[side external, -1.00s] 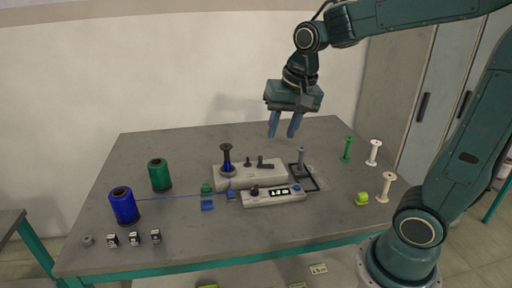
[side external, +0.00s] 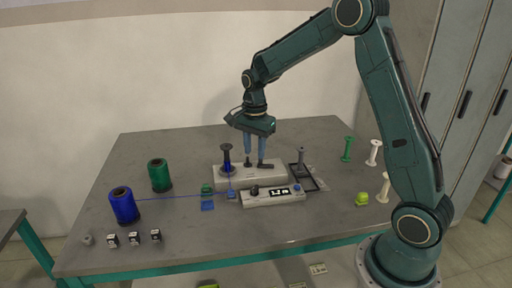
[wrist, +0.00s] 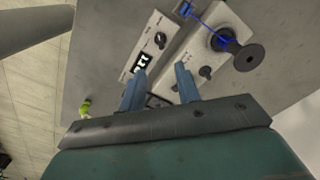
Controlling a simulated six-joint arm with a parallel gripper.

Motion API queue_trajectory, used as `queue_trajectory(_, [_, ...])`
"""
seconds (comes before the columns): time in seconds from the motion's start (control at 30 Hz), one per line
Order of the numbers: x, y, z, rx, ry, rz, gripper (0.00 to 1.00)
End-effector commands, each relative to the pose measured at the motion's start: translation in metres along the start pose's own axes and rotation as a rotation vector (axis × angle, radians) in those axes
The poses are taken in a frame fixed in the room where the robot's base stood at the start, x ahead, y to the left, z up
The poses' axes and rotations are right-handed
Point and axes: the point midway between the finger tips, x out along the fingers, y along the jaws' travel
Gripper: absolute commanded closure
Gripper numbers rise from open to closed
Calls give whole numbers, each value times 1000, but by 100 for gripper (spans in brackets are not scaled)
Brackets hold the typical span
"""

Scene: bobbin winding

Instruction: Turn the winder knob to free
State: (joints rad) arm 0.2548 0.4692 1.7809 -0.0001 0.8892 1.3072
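The winder is a light grey box (side external: 280,180) on the table, with a black-flanged bobbin (side external: 227,150) wound with blue thread at its left end. A small black knob (side external: 248,162) and a black lever-like part (side external: 266,165) stand on its top. In the wrist view the winder (wrist: 229,17) is at right, with the bobbin flange (wrist: 248,58) and the small knob (wrist: 205,72). My gripper (side external: 255,156) is open and empty, fingers pointing down just over the winder top near the knob and lever. In the wrist view its fingers (wrist: 158,80) are spread apart; contact cannot be told.
A control box (side external: 275,198) with display and black knob (side external: 255,189) lies in front of the winder. Blue (side external: 124,206) and green (side external: 160,175) spools stand left; blue thread runs from the blue spool. Empty bobbins (side external: 374,152) stand right. The table's back is clear.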

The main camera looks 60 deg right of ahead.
Motion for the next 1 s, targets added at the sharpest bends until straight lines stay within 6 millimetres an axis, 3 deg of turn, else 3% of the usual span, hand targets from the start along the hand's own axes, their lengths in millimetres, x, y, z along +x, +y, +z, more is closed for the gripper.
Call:
queue_trajectory(0.47, [12,-1,-1,10,-1,4,67])
queue_trajectory(1.0, [85,0,-1,9,-1,6,67])
